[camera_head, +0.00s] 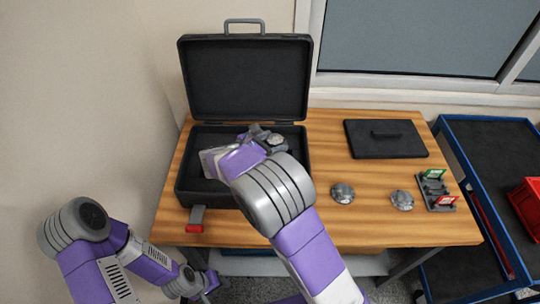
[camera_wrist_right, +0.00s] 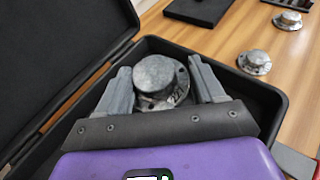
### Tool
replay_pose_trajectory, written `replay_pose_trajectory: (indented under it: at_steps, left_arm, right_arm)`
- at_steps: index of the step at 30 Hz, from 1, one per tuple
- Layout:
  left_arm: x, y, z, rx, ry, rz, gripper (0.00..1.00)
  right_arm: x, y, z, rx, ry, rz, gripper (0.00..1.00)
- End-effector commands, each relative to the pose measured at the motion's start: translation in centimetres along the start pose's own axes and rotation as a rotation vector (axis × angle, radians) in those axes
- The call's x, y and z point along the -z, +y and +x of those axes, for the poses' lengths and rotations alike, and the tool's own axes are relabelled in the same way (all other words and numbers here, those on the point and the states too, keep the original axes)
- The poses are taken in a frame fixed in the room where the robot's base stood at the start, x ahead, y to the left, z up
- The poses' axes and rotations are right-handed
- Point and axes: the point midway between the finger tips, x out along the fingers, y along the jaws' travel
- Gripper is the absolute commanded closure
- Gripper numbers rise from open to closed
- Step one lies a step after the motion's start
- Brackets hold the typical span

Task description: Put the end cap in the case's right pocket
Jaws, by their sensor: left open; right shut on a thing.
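The black case (camera_head: 182,185) stands open at the back left of the table, its lid (camera_head: 248,80) raised. My right gripper (camera_head: 265,135) is over the inside of the case, shut on a grey metal end cap (camera_head: 277,143). In the right wrist view the end cap (camera_wrist_right: 155,75) has a round top and a flange with holes, between the two fingers; the case rim (camera_wrist_right: 272,88) shows around it. Whether the cap touches the case floor cannot be told. My right arm hides much of the case's inside, including its pockets. My left gripper (camera_head: 208,284) is open and empty, low in front of the table.
Two similar metal caps (camera_head: 342,193) (camera_head: 402,200) lie on the wooden table (camera_head: 340,235) right of the case. A black handled plate (camera_head: 385,138) lies behind them. A small rack with red and green tags (camera_head: 437,190) is at the right edge. A blue cart (camera_head: 490,160) stands beyond.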

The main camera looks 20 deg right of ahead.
Motion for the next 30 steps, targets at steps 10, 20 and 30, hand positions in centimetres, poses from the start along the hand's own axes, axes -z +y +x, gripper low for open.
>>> replay_pose_trajectory:
  at_steps: [10,20,30]
  left_arm:
    - [0.0,-0.5,1.4,0.000,-0.001,-0.001,0.57]
    - [0.1,-0.9,2.3,0.000,0.000,0.000,0.57]
    - [0.1,-0.9,2.4,0.000,0.000,0.000,0.57]
  right_arm:
    - [4.8,-0.1,2.0,0.001,-0.001,-0.001,0.82]
    - [8.2,-0.2,3.3,0.000,-0.002,-0.001,0.82]
    - [8.4,-0.2,3.4,0.000,-0.001,0.001,0.82]
